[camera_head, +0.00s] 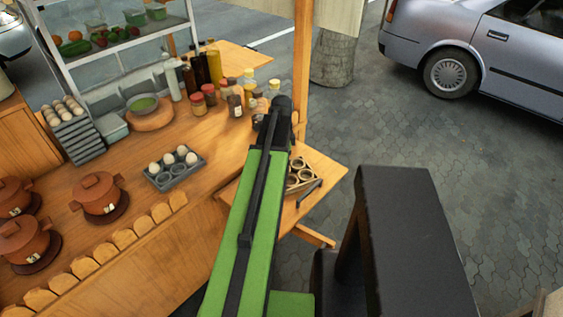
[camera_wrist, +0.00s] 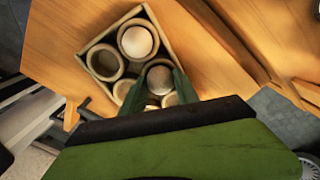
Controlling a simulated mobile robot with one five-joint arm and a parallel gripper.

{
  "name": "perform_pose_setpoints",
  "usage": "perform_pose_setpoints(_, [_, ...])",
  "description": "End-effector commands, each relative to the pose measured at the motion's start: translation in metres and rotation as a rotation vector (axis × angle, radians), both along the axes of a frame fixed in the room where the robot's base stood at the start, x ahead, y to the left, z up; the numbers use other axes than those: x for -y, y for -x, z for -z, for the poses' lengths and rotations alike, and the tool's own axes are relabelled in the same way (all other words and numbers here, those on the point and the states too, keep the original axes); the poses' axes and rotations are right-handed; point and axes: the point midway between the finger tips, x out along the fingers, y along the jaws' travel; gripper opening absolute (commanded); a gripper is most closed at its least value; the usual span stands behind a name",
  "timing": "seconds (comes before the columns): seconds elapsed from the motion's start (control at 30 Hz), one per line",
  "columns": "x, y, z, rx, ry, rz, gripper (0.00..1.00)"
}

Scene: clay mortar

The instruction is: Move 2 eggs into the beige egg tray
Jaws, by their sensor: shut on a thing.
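The beige egg tray (camera_wrist: 178,42) is a square box with round cups, on a small wooden side table. It also shows in the head view (camera_head: 303,178), partly behind my arm. One pale egg (camera_wrist: 136,41) sits in a cup at the tray's far side. My gripper (camera_wrist: 160,82) is over the tray's near side, its green fingers shut on a second egg (camera_wrist: 160,78), which looks darker in shade. The egg is at or just above a cup; I cannot tell whether it touches. In the head view, a grey tray (camera_head: 175,181) with several eggs (camera_head: 169,158) stands on the counter.
A wooden post (camera_head: 303,65) rises behind the arm. A car (camera_head: 470,50) stands on the paving.

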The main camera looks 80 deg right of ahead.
Motion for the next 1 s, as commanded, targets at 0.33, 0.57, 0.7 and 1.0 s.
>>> perform_pose_setpoints(0.33, [0.0000,0.0000,0.0061,0.000,0.000,0.000,0.23])
perform_pose_setpoints(0.57, [0.0000,0.0000,0.0095,0.000,0.000,0.000,0.23])
perform_pose_setpoints(0.7, [0.0000,0.0000,0.0100,0.000,0.000,0.000,0.23])
perform_pose_setpoints(1.0, [0.0000,-0.0001,0.0099,0.000,0.000,0.000,0.55])
